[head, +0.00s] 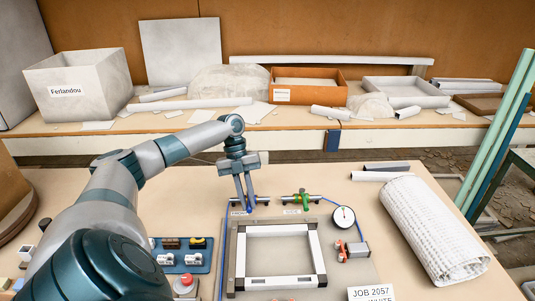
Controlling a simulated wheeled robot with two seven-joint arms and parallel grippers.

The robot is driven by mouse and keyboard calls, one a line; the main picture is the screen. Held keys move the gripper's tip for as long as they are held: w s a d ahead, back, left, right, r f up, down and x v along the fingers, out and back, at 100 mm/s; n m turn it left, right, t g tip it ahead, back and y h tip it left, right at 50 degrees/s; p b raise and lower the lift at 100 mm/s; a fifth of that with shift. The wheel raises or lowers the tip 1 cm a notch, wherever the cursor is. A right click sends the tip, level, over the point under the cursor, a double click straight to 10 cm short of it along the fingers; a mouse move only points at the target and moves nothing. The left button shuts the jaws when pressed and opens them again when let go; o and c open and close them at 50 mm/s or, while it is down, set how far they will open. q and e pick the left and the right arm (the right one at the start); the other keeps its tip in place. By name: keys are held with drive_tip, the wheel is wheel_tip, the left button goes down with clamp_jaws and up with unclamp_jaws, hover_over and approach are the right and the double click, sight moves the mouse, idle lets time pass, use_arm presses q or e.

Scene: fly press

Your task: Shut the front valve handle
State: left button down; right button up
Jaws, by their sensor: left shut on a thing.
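My left gripper (248,208) points down at the left one of two small valves on the table and is shut on its blue handle (250,208). The fingers hide part of this valve, so I cannot tell the handle's angle. A small white label lies in front of it, too small to read surely. The other valve, with a green handle (305,198), sits to the right on a short metal pipe. My right gripper is not in view.
A grey and white frame (322,255) lies in front of the valves. A round gauge (344,218) and a red-handled part (355,250) stand right of it.

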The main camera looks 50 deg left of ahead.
use_arm(q)
drive_tip(key=shift+a, duration=0.1)
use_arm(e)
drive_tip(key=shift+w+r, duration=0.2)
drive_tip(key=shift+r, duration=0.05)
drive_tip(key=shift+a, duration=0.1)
use_arm(q)
drive_tip(key=c, duration=1.8)
unclamp_jaws()
drive_tip(key=shift+s, duration=0.1)
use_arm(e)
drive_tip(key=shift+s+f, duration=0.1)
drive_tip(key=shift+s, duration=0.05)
use_arm(q)
drive_tip(key=shift+o, duration=0.2)
drive_tip(key=shift+r, duration=0.1)
